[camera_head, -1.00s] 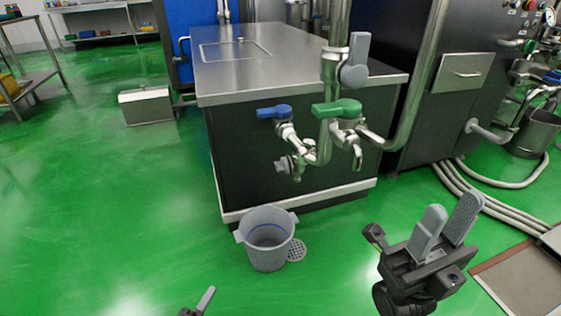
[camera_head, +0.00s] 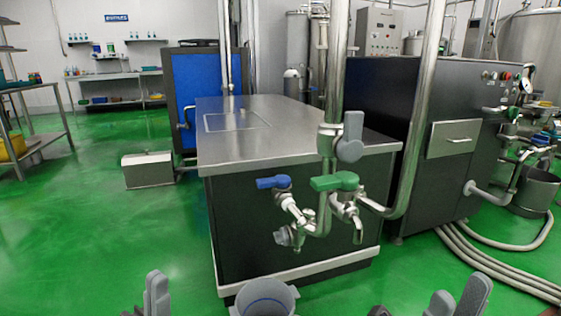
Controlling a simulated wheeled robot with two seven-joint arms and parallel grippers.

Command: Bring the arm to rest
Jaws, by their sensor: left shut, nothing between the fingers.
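My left gripper (camera_head: 157,293) shows at the bottom edge of the head view, left of the grey bucket. Its two grey fingers are together with nothing between them. My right gripper (camera_head: 456,299) shows at the bottom right, its grey fingers apart and empty. Both grippers are cut off by the lower edge, so their bodies are mostly hidden. Neither touches anything that I can see.
A grey bucket (camera_head: 265,301) stands on the green floor before the steel-topped cabinet (camera_head: 290,133). Blue (camera_head: 273,183) and green (camera_head: 334,182) valve handles project from its front. Hoses (camera_head: 497,263) lie at right.

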